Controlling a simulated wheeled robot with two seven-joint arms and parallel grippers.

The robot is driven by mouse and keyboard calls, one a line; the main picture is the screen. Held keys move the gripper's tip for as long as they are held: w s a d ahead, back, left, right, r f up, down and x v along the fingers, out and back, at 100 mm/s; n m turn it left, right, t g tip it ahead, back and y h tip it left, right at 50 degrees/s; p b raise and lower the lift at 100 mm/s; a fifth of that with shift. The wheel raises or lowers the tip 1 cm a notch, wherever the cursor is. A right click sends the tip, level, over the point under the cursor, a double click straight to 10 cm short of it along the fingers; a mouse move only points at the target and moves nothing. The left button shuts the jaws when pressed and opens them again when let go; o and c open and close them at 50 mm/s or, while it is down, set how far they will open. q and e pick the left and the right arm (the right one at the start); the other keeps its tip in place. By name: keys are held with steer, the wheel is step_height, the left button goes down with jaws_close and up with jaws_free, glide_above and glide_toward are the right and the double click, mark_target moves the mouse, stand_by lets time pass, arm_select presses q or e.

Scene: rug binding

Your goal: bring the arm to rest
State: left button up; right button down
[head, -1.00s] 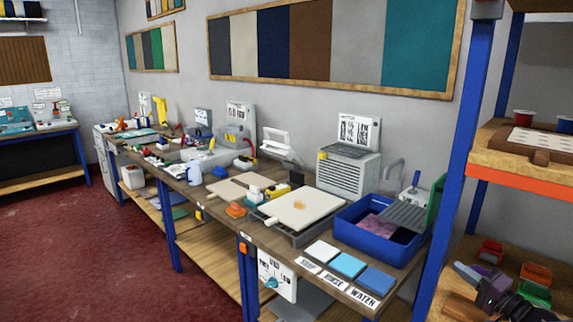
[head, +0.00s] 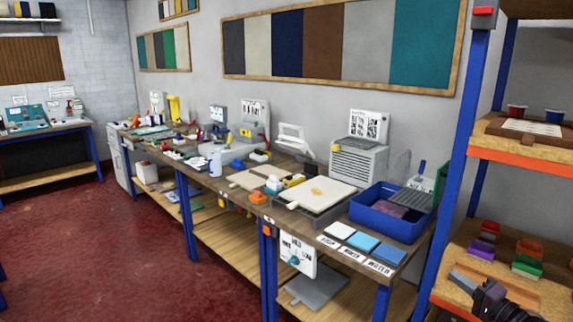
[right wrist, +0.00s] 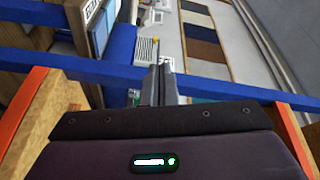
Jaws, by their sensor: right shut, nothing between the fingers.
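My right gripper (head: 487,296) shows at the lower right of the head view, dark, in front of the lower shelf of the rack. In the right wrist view its two dark fingers (right wrist: 161,85) lie together, shut with nothing between them. It touches no tool or bench item that I can make out. My left gripper is outside both views.
The long workbench carries a blue tub (head: 385,222), colour pads (head: 362,242) and a white board (head: 316,196). Red floor (head: 110,255) is open at left.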

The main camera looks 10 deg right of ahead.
steer(key=s+a+f+n+g+h, duration=0.2)
steer(key=s+a+f+g, duration=0.3)
steer(key=f, duration=0.8)
steer(key=s+a+f+n+h, duration=0.15)
steer(key=s+f, duration=0.45)
steer(key=f, duration=0.8)
steer(key=s+a+f+n+g+h, duration=0.1)
steer(key=s+a+f+g, duration=0.4)
steer(key=f, duration=0.8)
steer(key=s+a+f+n+g, duration=0.2)
steer(key=s+a+f, duration=0.3)
steer(key=s, duration=0.6)
steer(key=s+a+f+n+g+h, duration=0.1)
steer(key=s+a+f, duration=0.4)
steer(key=s, duration=0.7)
steer(key=s+a+f+n+g+h, duration=0.1)
steer(key=s+a+f+n+g, duration=0.2)
steer(key=s, duration=0.9)
step_height(320, 180, down, 4)
steer(key=shift+s+a+r+n, duration=0.1)
steer(key=shift+s+a+n, duration=0.15)
steer(key=shift+a+n, duration=1)
